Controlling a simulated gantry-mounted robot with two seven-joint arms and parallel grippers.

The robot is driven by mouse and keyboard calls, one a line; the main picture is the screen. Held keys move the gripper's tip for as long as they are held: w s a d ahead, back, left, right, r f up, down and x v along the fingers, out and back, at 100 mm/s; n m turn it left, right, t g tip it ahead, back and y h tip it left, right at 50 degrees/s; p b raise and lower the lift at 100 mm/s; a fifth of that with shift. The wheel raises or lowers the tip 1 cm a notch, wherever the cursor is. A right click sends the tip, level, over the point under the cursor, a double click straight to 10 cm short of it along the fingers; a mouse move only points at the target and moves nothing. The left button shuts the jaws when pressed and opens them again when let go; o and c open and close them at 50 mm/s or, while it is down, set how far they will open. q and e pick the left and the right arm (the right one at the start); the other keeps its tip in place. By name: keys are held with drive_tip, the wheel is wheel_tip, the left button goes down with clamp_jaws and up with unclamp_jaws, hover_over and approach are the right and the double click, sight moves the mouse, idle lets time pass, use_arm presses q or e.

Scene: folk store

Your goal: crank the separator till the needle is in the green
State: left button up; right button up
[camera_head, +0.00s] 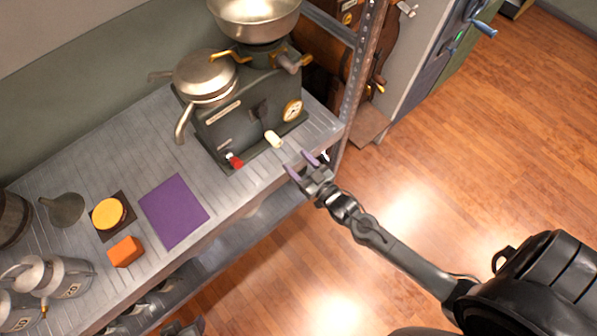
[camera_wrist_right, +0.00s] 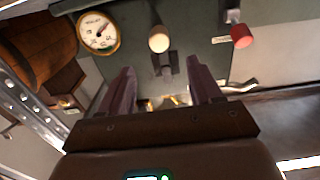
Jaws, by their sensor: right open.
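The dark separator (camera_head: 225,125) stands on the grey shelf with a steel bowl (camera_head: 255,18) on top. Its crank ends in a cream knob (camera_head: 273,139), which also shows in the right wrist view (camera_wrist_right: 159,40). The round gauge (camera_head: 292,109) is on its front; it shows larger in the right wrist view (camera_wrist_right: 98,32), but I cannot make out a green band. My right gripper (camera_head: 301,165) is open and empty, just in front of the cream knob and apart from it. A dark piece at the bottom edge may be my left gripper (camera_head: 184,328); its jaws are unclear.
A red knob (camera_head: 235,160) sits beside the crank and also shows in the right wrist view (camera_wrist_right: 241,36). A purple mat (camera_head: 174,211), orange block (camera_head: 125,252), yellow disc (camera_head: 108,213) and funnel (camera_head: 65,209) lie to the left. A metal shelf post (camera_head: 357,75) stands close right.

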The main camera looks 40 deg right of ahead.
sight(279, 145)
drive_tip(key=w+b, duration=0.2)
drive_tip(key=w, duration=0.1)
drive_tip(key=w+b, duration=0.2)
drive_tip(key=w, duration=0.2)
drive_tip(key=w+a+f+b, duration=0.1)
drive_tip(key=w+b, duration=0.2)
drive_tip(key=shift+w, duration=0.3)
drive_tip(key=shift+w+r, duration=0.2)
drive_tip(key=shift+w, duration=0.05)
use_arm(q)
wheel_tip(279, 145, down, 7)
drive_tip(key=shift+p, duration=0.35)
use_arm(e)
drive_tip(key=shift+w, duration=0.1)
use_arm(q)
drive_tip(key=shift+a, duration=0.1)
use_arm(e)
drive_tip(key=c, duration=0.9)
